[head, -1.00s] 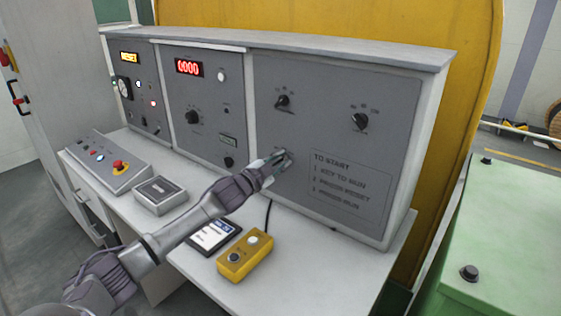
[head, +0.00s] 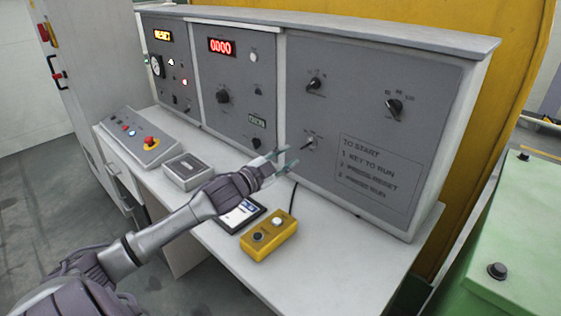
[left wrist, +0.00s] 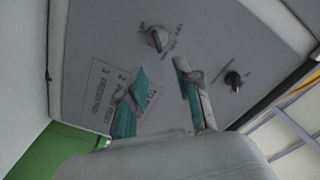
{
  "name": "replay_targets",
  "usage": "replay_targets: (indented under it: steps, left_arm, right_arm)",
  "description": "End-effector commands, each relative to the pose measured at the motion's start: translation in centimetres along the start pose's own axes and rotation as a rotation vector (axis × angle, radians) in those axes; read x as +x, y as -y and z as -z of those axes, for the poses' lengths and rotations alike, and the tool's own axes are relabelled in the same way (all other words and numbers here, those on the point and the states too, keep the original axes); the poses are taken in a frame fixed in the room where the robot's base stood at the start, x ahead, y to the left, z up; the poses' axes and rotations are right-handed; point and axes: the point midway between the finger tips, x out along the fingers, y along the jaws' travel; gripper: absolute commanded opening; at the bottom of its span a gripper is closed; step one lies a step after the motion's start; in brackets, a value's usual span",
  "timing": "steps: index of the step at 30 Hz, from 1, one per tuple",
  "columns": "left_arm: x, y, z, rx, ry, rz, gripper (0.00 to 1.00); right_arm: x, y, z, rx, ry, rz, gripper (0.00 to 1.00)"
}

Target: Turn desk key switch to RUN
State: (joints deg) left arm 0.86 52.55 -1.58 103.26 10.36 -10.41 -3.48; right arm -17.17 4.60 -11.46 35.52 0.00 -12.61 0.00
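The key switch (head: 308,143) is a small silvery switch low on the left of the desk's right-hand grey panel, above and left of the TO START text. It also shows in the left wrist view (left wrist: 157,38), beyond the fingertips. Its labels are too small to read, so I cannot tell its position. My left gripper (head: 283,161) is open and empty, just left of and below the switch in the head view and apart from it. Its green-tipped fingers (left wrist: 158,92) show spread in the left wrist view. My right gripper is not in view.
Two black knobs (head: 315,84) (head: 394,107) sit higher on the same panel. A yellow two-button box (head: 269,239), a tablet (head: 239,216) and a grey box (head: 187,171) lie on the desktop. A button console (head: 140,138) with a red mushroom button stands left. A green cabinet (head: 510,240) stands right.

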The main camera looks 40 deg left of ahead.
Motion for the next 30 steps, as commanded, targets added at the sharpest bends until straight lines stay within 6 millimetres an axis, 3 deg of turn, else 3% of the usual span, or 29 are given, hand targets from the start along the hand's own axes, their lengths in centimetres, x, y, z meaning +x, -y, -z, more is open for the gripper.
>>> replay_targets:
  steps: [3,9,30]
  left_arm:
    - [-1.4,-0.1,-0.1,-0.001,0.002,-0.003,0.33]
    - [-2.2,0.0,0.0,0.0,0.0,0.0,0.33]
    - [-2.2,0.0,0.0,0.0,0.0,0.0,0.33]
  right_arm:
    - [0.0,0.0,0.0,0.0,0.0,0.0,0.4]
    - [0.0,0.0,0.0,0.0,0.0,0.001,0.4]
    - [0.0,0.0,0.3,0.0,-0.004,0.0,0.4]
